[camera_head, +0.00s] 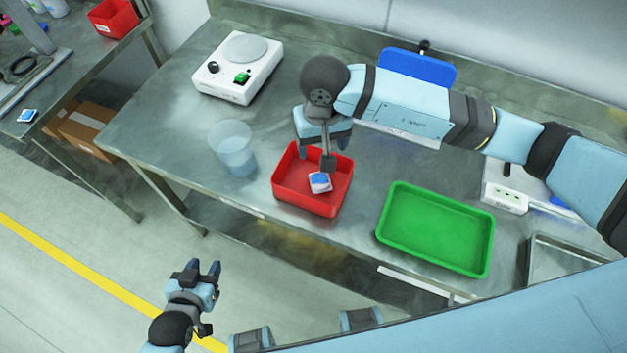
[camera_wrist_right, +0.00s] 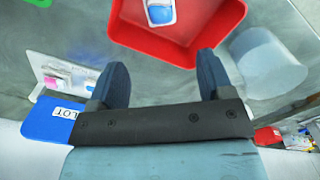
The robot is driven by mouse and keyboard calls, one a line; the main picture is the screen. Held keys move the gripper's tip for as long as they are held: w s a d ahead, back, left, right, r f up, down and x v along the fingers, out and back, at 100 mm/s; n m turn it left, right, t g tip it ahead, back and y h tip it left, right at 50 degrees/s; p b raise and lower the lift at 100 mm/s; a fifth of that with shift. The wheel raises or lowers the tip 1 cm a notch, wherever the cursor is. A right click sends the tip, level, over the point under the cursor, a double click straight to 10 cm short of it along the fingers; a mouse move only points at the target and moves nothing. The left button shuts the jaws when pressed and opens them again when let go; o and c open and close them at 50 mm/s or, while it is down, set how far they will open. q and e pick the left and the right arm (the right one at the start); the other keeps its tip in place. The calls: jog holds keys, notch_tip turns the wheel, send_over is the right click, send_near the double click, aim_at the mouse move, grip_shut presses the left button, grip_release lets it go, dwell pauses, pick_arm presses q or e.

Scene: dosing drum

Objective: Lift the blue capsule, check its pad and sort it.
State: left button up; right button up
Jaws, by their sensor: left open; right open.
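The blue capsule (camera_head: 319,179) is a small white piece with a blue face. It lies in the red tray (camera_head: 290,193) on the metal bench, and also shows inside the tray at the top of the right wrist view (camera_wrist_right: 160,12). My right gripper (camera_head: 325,140) hangs over the back part of the red tray. It is open and empty, with its two fingers apart in the right wrist view (camera_wrist_right: 162,72); the capsule lies beyond the fingertips. My left gripper (camera_head: 205,268) is open and empty, in front of the bench over the floor. The capsule's pad cannot be made out.
A green tray (camera_head: 440,265) stands empty to the right of the red one. A clear cup (camera_head: 232,148) stands to its left. A white device with a round plate (camera_head: 238,68) stands behind. A blue panel (camera_head: 417,68) and a white box (camera_head: 505,196) are near my right arm.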

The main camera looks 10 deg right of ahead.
notch_tip(320, 180, up, 12)
jog(key=b, duration=0.1)
jog(key=shift+f+b, duration=0.15)
jog(key=shift+b, duration=0.25)
